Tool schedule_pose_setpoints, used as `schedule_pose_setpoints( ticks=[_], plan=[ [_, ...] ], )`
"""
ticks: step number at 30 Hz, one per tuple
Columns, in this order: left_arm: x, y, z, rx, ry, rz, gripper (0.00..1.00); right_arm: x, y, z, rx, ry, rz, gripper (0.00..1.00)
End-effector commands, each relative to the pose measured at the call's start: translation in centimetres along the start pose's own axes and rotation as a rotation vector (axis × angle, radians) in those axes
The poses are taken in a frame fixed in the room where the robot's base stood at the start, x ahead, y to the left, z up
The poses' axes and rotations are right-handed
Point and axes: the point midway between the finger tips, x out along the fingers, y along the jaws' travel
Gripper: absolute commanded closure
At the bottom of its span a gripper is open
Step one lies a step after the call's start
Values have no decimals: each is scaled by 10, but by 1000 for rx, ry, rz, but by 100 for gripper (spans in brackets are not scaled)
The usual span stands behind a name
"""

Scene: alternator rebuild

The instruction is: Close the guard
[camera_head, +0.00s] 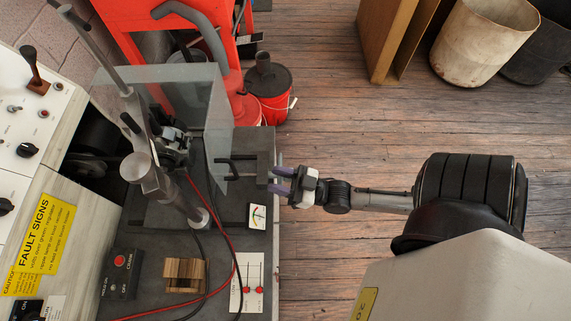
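The guard (218,115) is a clear panel standing on the grey bench, around the far side of a metal stand. A dark bent handle (232,160) sticks out near its lower front edge, beside a dark block (264,168) at the bench's right edge. My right gripper (275,180) comes in from the right, its two purple-tipped fingers spread apart at the block. I cannot tell whether the fingers touch the block or the handle. The alternator (175,140) is partly hidden behind the stand. My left gripper is not in view.
The metal stand (139,168) rises mid-bench. Red and black cables cross the bench near a control box (121,272), wooden blocks (185,275) and a meter (257,217). A red bucket (268,100) stands behind the bench. Wooden floor at right is mostly clear.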

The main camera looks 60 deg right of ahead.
Motion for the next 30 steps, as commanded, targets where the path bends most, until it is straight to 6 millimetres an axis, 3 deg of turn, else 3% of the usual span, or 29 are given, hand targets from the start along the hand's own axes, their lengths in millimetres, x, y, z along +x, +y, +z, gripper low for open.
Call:
schedule_pose_setpoints(
  ticks=[9,30],
  plan=[
    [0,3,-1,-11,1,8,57,-16,0,-5,1,-1,0,62],
    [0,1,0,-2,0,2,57,-16,0,-5,1,0,0,62]
  ],
)
